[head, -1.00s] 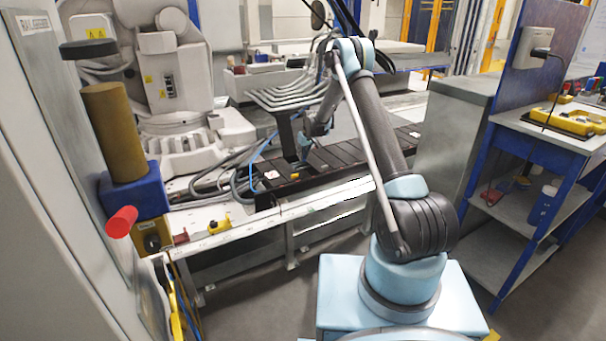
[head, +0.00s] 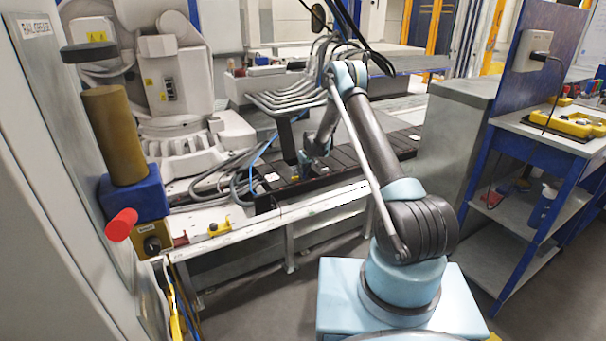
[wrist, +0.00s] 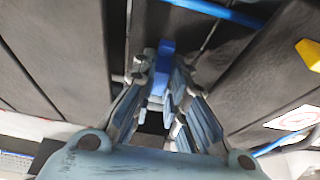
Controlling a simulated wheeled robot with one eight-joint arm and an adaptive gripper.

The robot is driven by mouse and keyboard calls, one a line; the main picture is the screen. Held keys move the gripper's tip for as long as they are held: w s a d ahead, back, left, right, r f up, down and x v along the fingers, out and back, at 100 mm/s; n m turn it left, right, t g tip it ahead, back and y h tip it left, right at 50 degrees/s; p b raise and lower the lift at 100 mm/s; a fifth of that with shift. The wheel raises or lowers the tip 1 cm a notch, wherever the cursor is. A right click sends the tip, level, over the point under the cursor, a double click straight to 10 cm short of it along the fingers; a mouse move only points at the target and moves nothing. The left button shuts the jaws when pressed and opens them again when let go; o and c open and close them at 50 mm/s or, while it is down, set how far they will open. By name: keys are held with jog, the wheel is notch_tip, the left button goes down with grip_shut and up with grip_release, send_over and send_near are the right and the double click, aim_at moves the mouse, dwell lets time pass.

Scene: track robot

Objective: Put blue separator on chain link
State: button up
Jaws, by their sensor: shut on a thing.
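The blue separator (wrist: 165,62) is a bright blue piece between my fingertips in the wrist view. My gripper (wrist: 158,84) is shut on it, and the fingers hide part of it. Dark chain links (wrist: 178,28) lie behind and around the fingertips, with narrow gaps between them. I cannot tell whether the separator touches a link. In the head view my gripper (head: 303,163) is low over the black chain (head: 345,160) on the pale bench. The separator is too small to make out there.
A dark post under a rack of grey curved bars (head: 290,97) stands just left of my gripper. Blue and grey hoses (head: 240,180) lie left of the chain. A yellow piece (wrist: 309,53) and a white label (wrist: 292,117) sit at the right in the wrist view.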

jog(key=o, duration=0.7)
jog(key=v, duration=1.2)
jog(key=s+d+r+m, duration=0.1)
jog(key=s+d+r, duration=0.45)
jog(key=r, duration=0.35)
jog(key=s+d+r+m, duration=0.1)
jog(key=s+d+r, duration=0.45)
jog(key=r, duration=0.35)
jog(key=s+d+r+m+h, duration=0.1)
jog(key=s+d+r, duration=0.35)
jog(key=s, duration=0.35)
jog(key=s+d+r, duration=0.3)
jog(key=s+r, duration=0.2)
jog(key=s, duration=0.4)
jog(key=s+d+m, duration=0.1)
jog(key=s+d, duration=0.3)
jog(key=s, duration=0.6)
jog(key=s+d+m, duration=0.1)
jog(key=s+d, duration=0.2)
jog(key=s, duration=0.7)
jog(key=s+d+f, duration=0.1)
jog(key=s+f, duration=0.3)
jog(key=s, duration=0.3)
jog(key=s+d+f+m+g+h, duration=0.1)
jog(key=s+d+f, duration=0.1)
jog(key=s, duration=0.6)
jog(key=shift+s+d+f+m, duration=0.25)
jog(key=shift+f+m, duration=0.05)
jog(key=shift+f, duration=0.6)
